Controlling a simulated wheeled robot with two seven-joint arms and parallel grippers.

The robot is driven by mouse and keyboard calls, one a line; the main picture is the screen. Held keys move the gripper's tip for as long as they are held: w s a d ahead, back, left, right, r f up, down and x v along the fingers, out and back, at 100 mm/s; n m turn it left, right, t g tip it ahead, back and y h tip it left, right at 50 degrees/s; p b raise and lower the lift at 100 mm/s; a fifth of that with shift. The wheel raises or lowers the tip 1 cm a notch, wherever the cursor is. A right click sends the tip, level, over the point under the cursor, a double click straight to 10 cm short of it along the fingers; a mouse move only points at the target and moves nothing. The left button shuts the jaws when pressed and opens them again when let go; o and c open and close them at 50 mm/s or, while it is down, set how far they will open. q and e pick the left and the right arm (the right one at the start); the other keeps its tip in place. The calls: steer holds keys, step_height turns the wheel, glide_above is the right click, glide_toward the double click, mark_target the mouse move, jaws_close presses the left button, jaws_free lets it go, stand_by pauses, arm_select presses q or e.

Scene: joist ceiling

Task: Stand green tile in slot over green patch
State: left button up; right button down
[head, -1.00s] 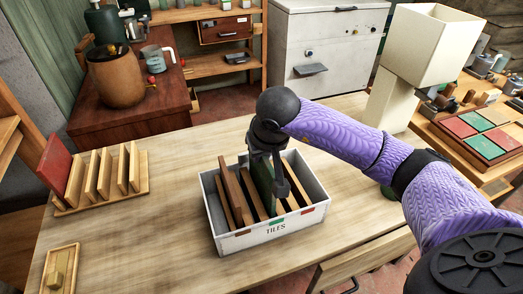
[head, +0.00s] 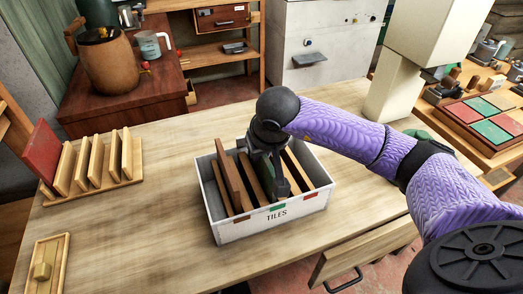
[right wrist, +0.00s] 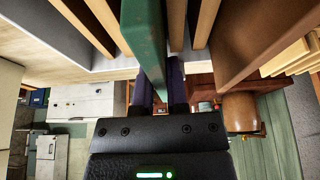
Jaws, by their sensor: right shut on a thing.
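The green tile (right wrist: 145,40) stands on edge, large in the right wrist view; in the head view it is mostly hidden behind my right gripper. My right gripper (head: 277,182) points down into the white box labelled TILES (head: 262,229) and is shut on the green tile. Brown wooden boards stand in the box on both sides of the tile. The tile's lower edge is hidden. My left gripper is out of view.
A wooden rack (head: 100,190) with upright slats and a red panel (head: 42,152) stands at the left. A small wooden tray (head: 42,272) lies at front left. A cream lamp-like stand (head: 394,88) is behind my right arm. The table between rack and box is clear.

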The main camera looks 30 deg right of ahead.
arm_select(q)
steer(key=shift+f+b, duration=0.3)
arm_select(e)
steer(key=shift+f, duration=0.3)
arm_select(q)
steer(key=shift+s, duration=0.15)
arm_select(e)
steer(key=c, duration=0.6)
jaws_free()
steer(key=shift+o, duration=0.2)
steer(key=shift+s+r, duration=0.1)
steer(key=shift+r, duration=0.2)
steer(key=p+v, duration=0.3)
steer(key=v, duration=0.6)
steer(key=shift+s+r, duration=0.1)
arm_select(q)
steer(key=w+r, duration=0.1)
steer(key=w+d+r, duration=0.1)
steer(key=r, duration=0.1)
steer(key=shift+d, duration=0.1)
